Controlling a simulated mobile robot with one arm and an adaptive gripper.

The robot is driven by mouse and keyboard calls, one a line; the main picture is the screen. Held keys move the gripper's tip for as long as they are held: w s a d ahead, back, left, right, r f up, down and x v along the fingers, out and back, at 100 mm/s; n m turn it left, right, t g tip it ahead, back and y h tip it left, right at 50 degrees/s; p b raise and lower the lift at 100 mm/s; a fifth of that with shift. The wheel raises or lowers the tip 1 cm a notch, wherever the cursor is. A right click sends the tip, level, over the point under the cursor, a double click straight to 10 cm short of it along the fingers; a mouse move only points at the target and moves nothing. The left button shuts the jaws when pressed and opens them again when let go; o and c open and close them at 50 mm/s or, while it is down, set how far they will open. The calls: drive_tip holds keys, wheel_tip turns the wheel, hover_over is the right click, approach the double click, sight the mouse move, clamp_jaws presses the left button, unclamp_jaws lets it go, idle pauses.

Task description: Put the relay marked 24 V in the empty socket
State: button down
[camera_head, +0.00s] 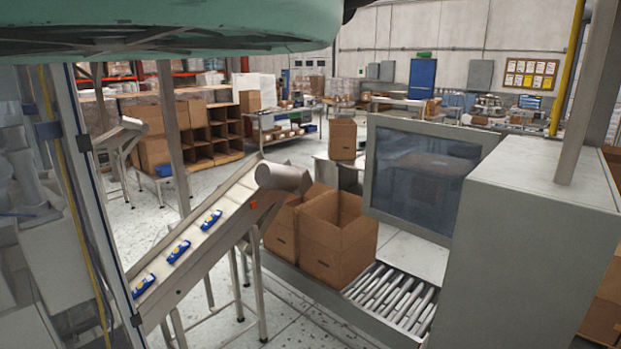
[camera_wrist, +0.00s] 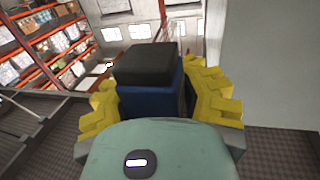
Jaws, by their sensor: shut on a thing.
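In the wrist view my gripper (camera_wrist: 157,90) has its yellow stepped fingers on both sides of a blue block with a black end, which looks like a relay (camera_wrist: 148,64). The fingers are shut on it, and it stands out straight beyond the palm. No 24 V marking can be read on the faces in sight. The gripper is not seen in the head view. I can make out no socket in either view.
An inclined conveyor (camera_head: 223,217) carries blue packs. Open cartons (camera_head: 338,240) stand by a roller track (camera_head: 393,297), beside a large grey cabinet (camera_head: 530,230). In the wrist view a pale wall (camera_wrist: 260,60) is at the right and red racking (camera_wrist: 50,32) at the left.

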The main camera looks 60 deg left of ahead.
drive_tip(key=r+p, duration=0.1)
drive_tip(key=r, duration=0.1)
drive_tip(key=r+p, duration=0.1)
drive_tip(key=r, duration=0.1)
drive_tip(key=shift+s+a+p, duration=0.1)
drive_tip(key=shift+s+p, duration=0.25)
drive_tip(key=shift+s, duration=0.05)
drive_tip(key=shift+f, duration=0.1)
